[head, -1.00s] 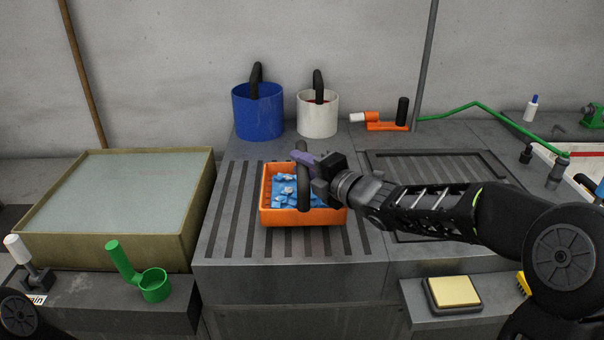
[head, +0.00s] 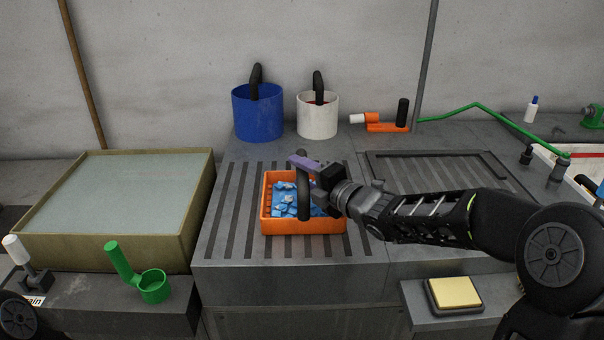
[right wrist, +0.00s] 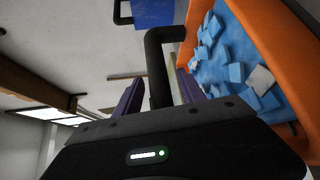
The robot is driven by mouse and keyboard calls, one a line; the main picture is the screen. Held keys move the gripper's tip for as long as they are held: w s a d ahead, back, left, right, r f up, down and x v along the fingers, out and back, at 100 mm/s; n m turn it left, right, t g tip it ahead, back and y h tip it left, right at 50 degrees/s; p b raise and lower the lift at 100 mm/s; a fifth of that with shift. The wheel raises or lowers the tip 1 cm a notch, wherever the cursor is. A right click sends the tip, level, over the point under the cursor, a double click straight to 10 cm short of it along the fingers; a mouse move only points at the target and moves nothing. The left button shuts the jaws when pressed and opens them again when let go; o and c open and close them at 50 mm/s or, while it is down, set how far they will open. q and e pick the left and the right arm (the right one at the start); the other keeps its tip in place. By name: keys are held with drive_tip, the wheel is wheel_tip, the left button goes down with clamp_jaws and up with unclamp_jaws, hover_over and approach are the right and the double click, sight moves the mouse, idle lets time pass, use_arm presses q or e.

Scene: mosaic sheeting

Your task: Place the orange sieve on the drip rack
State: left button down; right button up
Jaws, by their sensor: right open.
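The orange sieve (head: 305,227) is a box-shaped tray with blue pieces in it and a black arched handle (head: 303,200). It sits upright on the slotted drip rack (head: 228,225), left of the counter's middle. My right gripper (head: 307,167) is open at the top of the handle. In the right wrist view its purple fingers (right wrist: 160,92) stand apart on either side of the handle (right wrist: 158,65), and the sieve's orange wall (right wrist: 262,45) shows at the right. My left gripper is out of view.
A blue bucket (head: 257,115) and a white bucket (head: 317,117), both with black handles, stand behind the sieve. A water tub (head: 198,215) is at left, with a green ring holder (head: 153,287) in front.

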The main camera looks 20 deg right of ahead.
drive_tip(key=shift+r, duration=0.1)
drive_tip(key=shift+s+r, duration=0.1)
drive_tip(key=v, duration=1.1)
drive_tip(key=shift+s+d, duration=0.2)
drive_tip(key=shift+s, duration=0.15)
